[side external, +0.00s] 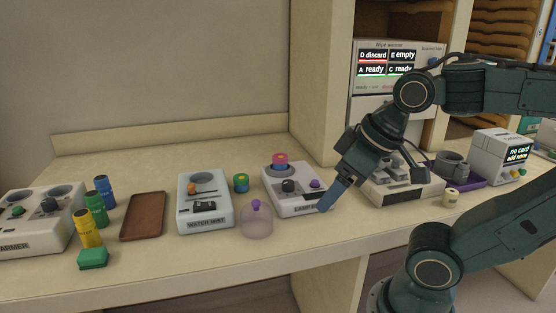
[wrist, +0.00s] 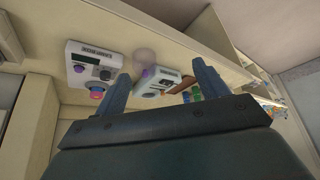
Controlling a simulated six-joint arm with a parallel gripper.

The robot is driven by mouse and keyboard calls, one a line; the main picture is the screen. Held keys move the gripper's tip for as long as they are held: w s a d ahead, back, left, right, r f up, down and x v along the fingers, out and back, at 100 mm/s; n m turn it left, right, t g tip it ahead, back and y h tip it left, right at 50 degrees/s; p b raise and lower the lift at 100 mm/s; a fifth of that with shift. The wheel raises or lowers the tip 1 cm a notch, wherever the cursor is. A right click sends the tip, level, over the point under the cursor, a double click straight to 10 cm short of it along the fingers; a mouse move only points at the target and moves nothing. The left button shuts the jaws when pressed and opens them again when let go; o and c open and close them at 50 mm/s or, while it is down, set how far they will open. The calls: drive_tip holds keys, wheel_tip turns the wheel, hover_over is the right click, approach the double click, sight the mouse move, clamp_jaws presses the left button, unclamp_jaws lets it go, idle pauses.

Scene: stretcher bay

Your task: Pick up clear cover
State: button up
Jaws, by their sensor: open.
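The clear cover (side external: 257,223) is a translucent, faintly pink dome with a purple knob on top. It stands upright on the counter, in front of and between the water unit and the lamp unit. In the wrist view the clear cover (wrist: 143,55) shows small and faint, beyond the gap between my fingers. My gripper (side external: 327,203) is to the right of the cover and apart from it, tilted down at the lamp unit's front right corner. In the wrist view my gripper (wrist: 163,85) has its two fingers spread wide with nothing held between them.
The white lamp unit (side external: 298,203) carries a stacked pink-and-blue piece. The water unit (side external: 205,215) and a green-blue cylinder (side external: 241,183) stand behind the cover. A brown tray (side external: 144,216) and coloured cylinders lie left. The counter edge (side external: 200,257) runs in front.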

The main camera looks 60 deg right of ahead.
drive_tip(key=o, duration=0.5)
drive_tip(key=w+d+f+m+g, duration=0.2)
drive_tip(key=w+m, duration=0.4)
drive_tip(key=w, duration=0.1)
drive_tip(key=w+d+f+m+g, duration=0.1)
drive_tip(key=w+d+f+m, duration=0.1)
drive_tip(key=w+m, duration=0.5)
drive_tip(key=w+d+f+m+g, duration=0.2)
drive_tip(key=w+d+m, duration=0.2)
drive_tip(key=w+m, duration=0.2)
drive_tip(key=shift+w+d+m+g, duration=0.2)
drive_tip(key=shift+w+m+g, duration=0.15)
drive_tip(key=shift+w, duration=0.7)
drive_tip(key=shift+w+d+f+m, duration=0.1)
drive_tip(key=shift+w+f+m, duration=0.05)
drive_tip(key=shift+m, duration=0.1)
drive_tip(key=shift+f, duration=0.1)
